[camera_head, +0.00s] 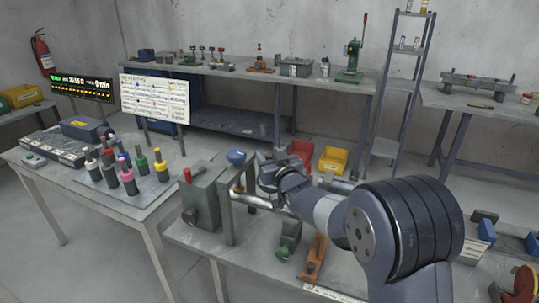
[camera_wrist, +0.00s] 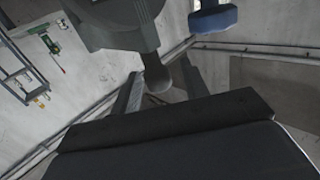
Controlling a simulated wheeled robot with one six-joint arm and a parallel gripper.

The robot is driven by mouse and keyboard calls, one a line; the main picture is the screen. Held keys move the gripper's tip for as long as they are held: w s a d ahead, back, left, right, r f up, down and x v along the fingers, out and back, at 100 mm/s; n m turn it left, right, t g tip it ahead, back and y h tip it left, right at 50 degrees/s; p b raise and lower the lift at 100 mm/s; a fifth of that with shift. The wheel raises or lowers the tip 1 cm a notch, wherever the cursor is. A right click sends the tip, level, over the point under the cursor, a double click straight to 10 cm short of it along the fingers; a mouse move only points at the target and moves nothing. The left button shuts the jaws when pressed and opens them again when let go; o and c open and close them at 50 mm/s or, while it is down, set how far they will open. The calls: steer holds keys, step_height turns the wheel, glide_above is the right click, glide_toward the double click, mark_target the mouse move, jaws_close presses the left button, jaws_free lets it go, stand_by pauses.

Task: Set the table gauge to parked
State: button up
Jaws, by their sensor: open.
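No part is clearly labelled as the table gauge, and I cannot tell its setting. On the front bench stands a grey-green positioner (camera_head: 200,200) with a red-tipped lever (camera_head: 187,174), an upright plate, a blue knob (camera_head: 236,157) and a horizontal metal cylinder (camera_head: 258,200). My gripper (camera_head: 264,168) is open just right of the blue knob, apart from it as far as I can tell. In the wrist view, a grey-green body (camera_wrist: 115,22) and a blue knob (camera_wrist: 213,19) lie beyond my gripper. My arm hides part of the bench to the right.
A red bin (camera_head: 301,150) and a yellow bin (camera_head: 333,159) stand behind my gripper. A green clamp (camera_head: 289,238) and an orange tool (camera_head: 314,258) lie in front. The left table holds several coloured-top holders (camera_head: 126,177). A white board (camera_head: 155,97) stands behind it, its text unreadable.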

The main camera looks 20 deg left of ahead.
steer(key=shift+c, duration=0.4)
jaws_close()
